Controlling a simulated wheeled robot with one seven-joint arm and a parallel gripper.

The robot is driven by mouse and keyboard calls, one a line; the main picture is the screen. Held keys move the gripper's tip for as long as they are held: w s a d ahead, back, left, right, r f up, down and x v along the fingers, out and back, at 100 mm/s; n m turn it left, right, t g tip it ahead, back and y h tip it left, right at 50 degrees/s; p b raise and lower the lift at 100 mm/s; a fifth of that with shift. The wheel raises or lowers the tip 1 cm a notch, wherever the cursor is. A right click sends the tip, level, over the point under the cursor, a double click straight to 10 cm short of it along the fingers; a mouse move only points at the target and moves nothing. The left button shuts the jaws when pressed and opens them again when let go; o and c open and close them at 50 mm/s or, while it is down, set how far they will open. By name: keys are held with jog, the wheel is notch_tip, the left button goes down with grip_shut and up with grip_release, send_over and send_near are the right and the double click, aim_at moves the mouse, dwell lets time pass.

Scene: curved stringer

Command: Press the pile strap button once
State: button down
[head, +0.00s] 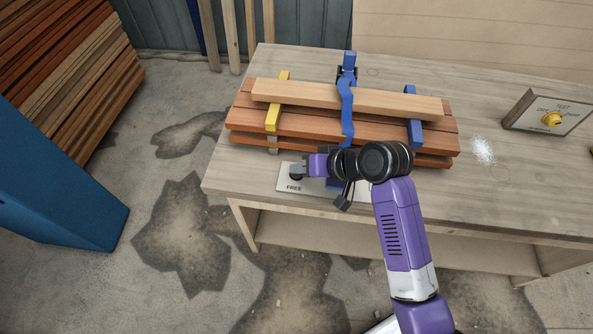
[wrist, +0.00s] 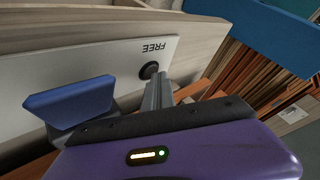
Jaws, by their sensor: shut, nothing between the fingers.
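A black round button (wrist: 149,70) sits on a pale plate (wrist: 165,48) marked FREE, at the table's front edge. The plate also shows in the head view (head: 284,183). A pile of reddish boards (head: 215,125) with a paler board on top (head: 300,95) lies behind it. A blue strap (head: 347,112) runs over the pile. My gripper (head: 296,171) is shut and empty, over the left part of the plate. In the wrist view its fingertips (wrist: 154,80) are right at the button; I cannot tell whether they touch it.
Yellow (head: 273,117) and blue (head: 413,118) clips stand at the pile. A blue block (wrist: 70,103) stands at the plate. A TEST box with a yellow knob (head: 551,119) stands at the right. White powder (head: 483,150) lies on the table (head: 500,200). A blue panel (head: 60,185) stands at the left.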

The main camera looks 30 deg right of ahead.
aim_at(300, 175)
jog(key=shift+r+p, duration=0.85)
jog(key=shift+p, duration=0.15)
notch_tip(300, 175, up, 5)
jog(key=p, duration=0.5)
dwell(0.8)
